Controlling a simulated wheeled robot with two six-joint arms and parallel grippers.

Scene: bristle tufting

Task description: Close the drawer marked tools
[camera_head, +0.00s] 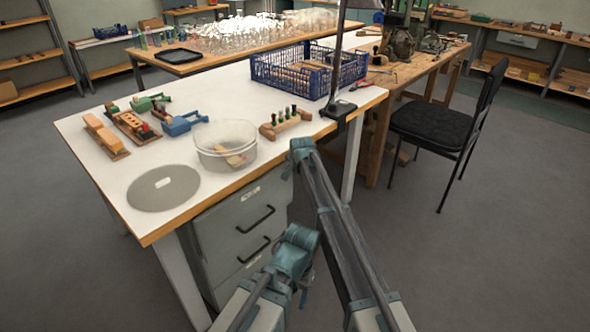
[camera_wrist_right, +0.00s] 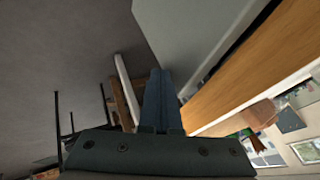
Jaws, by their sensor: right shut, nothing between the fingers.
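A grey drawer cabinet (camera_head: 245,215) stands under the front edge of the white-topped table. Two dark bar handles and pale labels show on its front, but I cannot read which drawer is marked tools. Its lower part and right side are partly hidden by my arms. I cannot tell how far any drawer stands out. My right gripper (camera_head: 289,171) is by the upper right of the cabinet, below the table edge. In the right wrist view its fingers (camera_wrist_right: 161,76) are shut and empty, near a plain grey panel (camera_wrist_right: 190,35). My left gripper does not show.
The white table (camera_head: 95,150) bears wooden tools, a clear tub (camera_head: 225,145), a round grey disc (camera_head: 163,187) and a blue crate (camera_head: 310,70). A lamp stand (camera_head: 338,110) is clamped at its edge. A black chair (camera_head: 440,125) stands to the right amid open floor.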

